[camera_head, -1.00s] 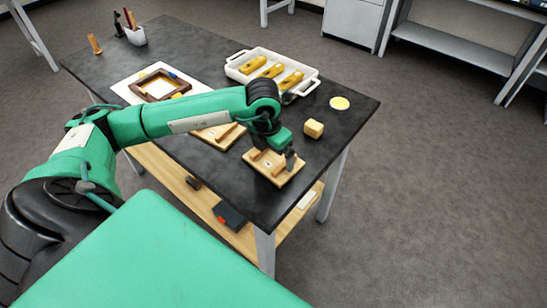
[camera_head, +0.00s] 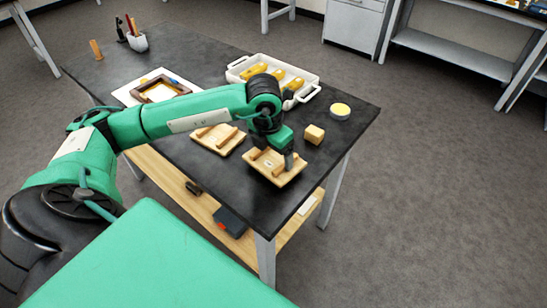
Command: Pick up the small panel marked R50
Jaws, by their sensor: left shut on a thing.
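A small light wooden panel (camera_head: 284,179) with brown wooden bars and a small pale label is near the front right of the dark table. The label is too small to read. My left gripper (camera_head: 274,162) is above it, shut on the panel by one of its bars. The fingers hide part of the panel; it seems held at or just above the tabletop. A second similar panel (camera_head: 212,142) with two bars lies to the left, partly behind my left arm. My right gripper is not in view.
A white tray (camera_head: 313,80) with yellow pieces is behind, and a brown frame (camera_head: 150,94) lies on a white sheet.

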